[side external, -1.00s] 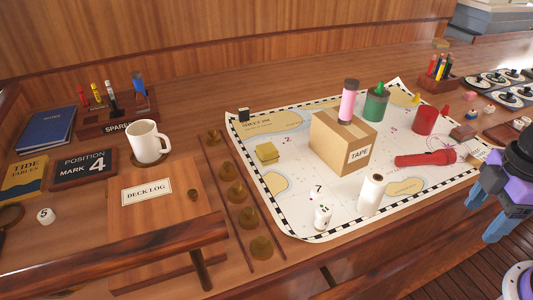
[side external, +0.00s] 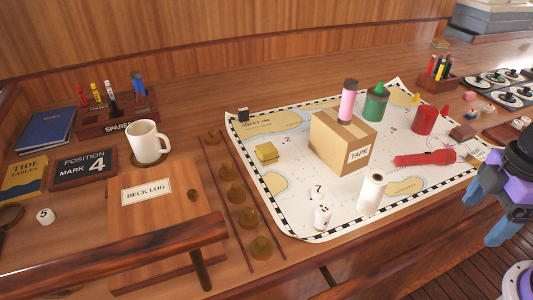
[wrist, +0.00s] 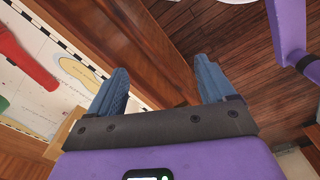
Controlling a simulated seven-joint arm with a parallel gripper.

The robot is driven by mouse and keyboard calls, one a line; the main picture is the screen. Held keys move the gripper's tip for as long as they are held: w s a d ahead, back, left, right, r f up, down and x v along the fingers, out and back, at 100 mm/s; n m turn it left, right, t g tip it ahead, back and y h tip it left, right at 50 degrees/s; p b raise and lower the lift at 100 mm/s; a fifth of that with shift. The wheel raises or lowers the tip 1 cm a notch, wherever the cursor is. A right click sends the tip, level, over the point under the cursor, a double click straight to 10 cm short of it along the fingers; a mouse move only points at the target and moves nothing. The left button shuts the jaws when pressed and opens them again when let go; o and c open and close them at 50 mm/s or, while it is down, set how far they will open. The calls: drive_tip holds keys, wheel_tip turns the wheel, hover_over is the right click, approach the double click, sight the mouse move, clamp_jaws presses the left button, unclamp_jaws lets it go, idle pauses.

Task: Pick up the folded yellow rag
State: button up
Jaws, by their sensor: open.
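The folded yellow rag (side external: 266,152) lies on the left part of the chart (side external: 290,186), left of the cardboard box. It is small and looks like a flat stack. My gripper (side external: 487,211) is at the far right of the side view, beyond the desk's front edge and far from the rag. In the wrist view my gripper (wrist: 165,85) shows two blue fingers spread wide with nothing between them. The rag is not in the wrist view.
A cardboard box (side external: 340,144) marked TAPE stands between my gripper and the rag, with a pink cylinder (side external: 348,102) on top. A red flashlight (side external: 425,158), a white roll (side external: 371,193) and a red container (side external: 424,121) also stand or lie on the chart. Chart around the rag is mostly clear.

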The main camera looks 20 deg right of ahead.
wheel_tip(320, 180, up, 5)
drive_tip(key=n+t, duration=1.3)
drive_tip(key=n, duration=1.1)
hover_over(267, 148)
drive_tip(key=s+d, duration=0.1)
drive_tip(key=s, duration=1.2)
wheel_tip(267, 148, down, 8)
drive_tip(key=x, duration=1.1)
drive_tip(key=shift+w, duration=0.1)
drive_tip(key=shift+a+x, duration=0.15)
drive_tip(key=shift+x, duration=1.15)
drive_tip(key=shift+a+x, duration=0.1)
drive_tip(key=shift+x, duration=1.25)
drive_tip(key=shift+f, duration=0.2)
drive_tip(key=c, duration=1.1)
